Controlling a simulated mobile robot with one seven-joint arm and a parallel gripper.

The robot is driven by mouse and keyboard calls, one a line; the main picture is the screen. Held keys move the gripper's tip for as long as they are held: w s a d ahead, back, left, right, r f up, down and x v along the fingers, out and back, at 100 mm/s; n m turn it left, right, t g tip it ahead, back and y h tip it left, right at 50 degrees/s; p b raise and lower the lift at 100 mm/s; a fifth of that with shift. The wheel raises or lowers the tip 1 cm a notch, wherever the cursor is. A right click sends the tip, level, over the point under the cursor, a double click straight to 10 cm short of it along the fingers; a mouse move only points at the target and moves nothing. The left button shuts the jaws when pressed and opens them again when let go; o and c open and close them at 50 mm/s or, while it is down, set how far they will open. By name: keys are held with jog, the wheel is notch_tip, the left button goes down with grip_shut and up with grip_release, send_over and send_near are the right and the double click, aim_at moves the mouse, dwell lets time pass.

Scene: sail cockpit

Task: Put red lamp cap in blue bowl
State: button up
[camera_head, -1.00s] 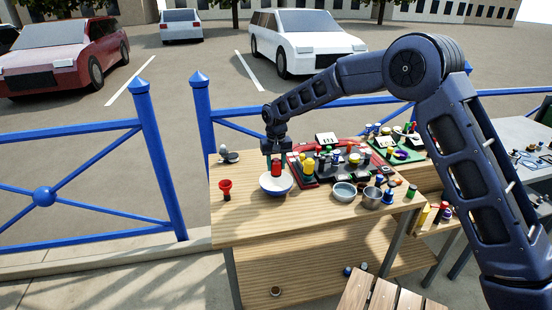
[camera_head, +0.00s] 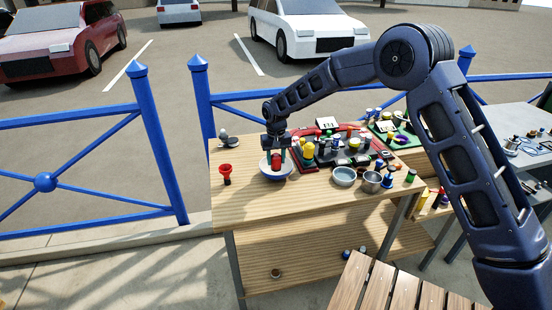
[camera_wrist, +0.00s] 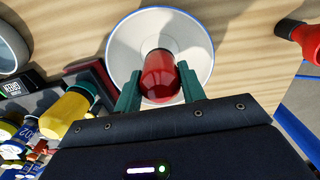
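The red lamp cap (camera_wrist: 160,78) is a glossy dark red rounded piece. It sits inside the bowl (camera_wrist: 203,38), which is white inside with a blue rim, blue outside, and stands near the table's left part; the bowl also shows in the head view (camera_head: 264,170). My gripper (camera_wrist: 160,72) is low over the bowl, its two green fingers spread on either side of the cap with a small gap at each side. In the head view the cap (camera_head: 276,160) shows between the fingers of my gripper (camera_head: 276,154). The cap's underside is hidden.
A yellow piece (camera_head: 308,150) and a crowded dark tray are close on the right. A pale teal bowl (camera_head: 344,177) and a metal cup (camera_head: 372,183) stand further right. The wooden table's front is clear.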

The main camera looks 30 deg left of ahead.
aim_at(276, 154)
jog(key=o, duration=0.4)
jog(key=shift+o, duration=0.2)
jog(key=shift+r, duration=0.1)
jog(key=shift+r, duration=3.45)
